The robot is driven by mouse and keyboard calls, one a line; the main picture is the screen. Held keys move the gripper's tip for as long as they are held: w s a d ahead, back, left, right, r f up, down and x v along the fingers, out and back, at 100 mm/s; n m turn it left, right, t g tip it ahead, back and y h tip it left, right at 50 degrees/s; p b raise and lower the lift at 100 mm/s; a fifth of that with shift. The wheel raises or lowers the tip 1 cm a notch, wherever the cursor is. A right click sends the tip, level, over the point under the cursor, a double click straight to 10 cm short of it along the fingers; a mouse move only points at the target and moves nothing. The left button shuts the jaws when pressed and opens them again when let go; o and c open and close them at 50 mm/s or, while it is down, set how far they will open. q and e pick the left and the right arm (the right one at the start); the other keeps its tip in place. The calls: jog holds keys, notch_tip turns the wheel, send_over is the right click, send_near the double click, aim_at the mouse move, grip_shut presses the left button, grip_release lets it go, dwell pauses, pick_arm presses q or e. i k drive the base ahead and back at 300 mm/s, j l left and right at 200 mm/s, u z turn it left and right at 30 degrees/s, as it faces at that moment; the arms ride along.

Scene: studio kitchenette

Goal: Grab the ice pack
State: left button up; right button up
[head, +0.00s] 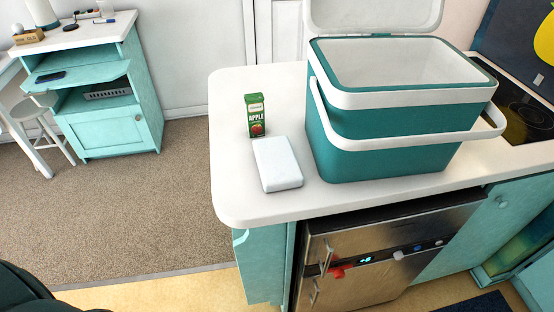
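The ice pack, a white flat block with rounded edges (277,164), lies on the white countertop (245,197) left of the teal cooler box (400,133). A green apple juice carton (255,116) stands upright just behind it. The cooler's lid (374,15) is raised, and the part of its inside that shows is white and bare; its floor is hidden. The cooler's white handle is down across its front. Neither of my grippers shows in the head view.
A black stovetop (525,112) is at the right behind the cooler. A teal cabinet (110,120) and a white stool (35,125) stand at the far left. Carpeted floor lies open between.

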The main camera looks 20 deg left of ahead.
aim_at(279, 169)
jog(key=j, duration=0.9)
jog(key=i+j, duration=0.15)
jog(key=j, duration=1.6)
jog(key=z, duration=1.25)
jog(key=i+j, duration=0.05)
